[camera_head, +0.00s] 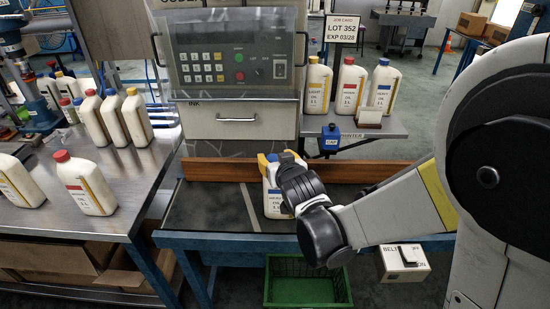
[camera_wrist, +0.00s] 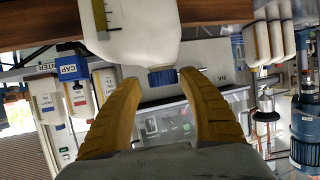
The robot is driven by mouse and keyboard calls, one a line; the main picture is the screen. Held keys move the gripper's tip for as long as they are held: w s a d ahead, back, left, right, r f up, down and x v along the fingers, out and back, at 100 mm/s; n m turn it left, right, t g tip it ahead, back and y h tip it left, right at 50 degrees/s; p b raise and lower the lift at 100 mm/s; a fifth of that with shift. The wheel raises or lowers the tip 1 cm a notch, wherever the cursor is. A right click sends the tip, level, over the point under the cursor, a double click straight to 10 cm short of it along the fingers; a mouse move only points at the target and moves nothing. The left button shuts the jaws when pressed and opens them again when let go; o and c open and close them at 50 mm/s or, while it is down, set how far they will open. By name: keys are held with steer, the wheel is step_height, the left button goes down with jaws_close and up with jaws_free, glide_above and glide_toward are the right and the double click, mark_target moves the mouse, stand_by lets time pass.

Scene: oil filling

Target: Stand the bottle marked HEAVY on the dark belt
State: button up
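The white bottle (camera_head: 273,197), with a blue-edged label that seems to read HEAVY, is upright at the dark belt (camera_head: 215,207), near its front edge. Its base looks to be on the belt, though contact is hard to confirm. My gripper (camera_head: 276,159) is at its top, with yellow fingers around the neck area. In the wrist view the bottle (camera_wrist: 135,35) appears upside down, its blue cap (camera_wrist: 162,78) between my gripper's fingertips (camera_wrist: 160,78). Gaps show between the fingers and the cap, so the gripper looks open.
A brown rail (camera_head: 340,172) runs behind the belt, below the control panel (camera_head: 235,60). Several bottles stand on the left steel table (camera_head: 130,185); three more stand on the right shelf (camera_head: 390,128). A green crate (camera_head: 305,290) sits below in front.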

steer(key=p+v, duration=0.4)
steer(key=v, duration=0.8)
steer(key=s+d+r+m+g+h, duration=0.2)
steer(key=s+d+g, duration=0.4)
steer(key=s+d, duration=0.9)
steer(key=shift+s+d+m+h, duration=0.35)
steer(key=shift+s+h, duration=0.15)
steer(key=shift+s, duration=0.25)
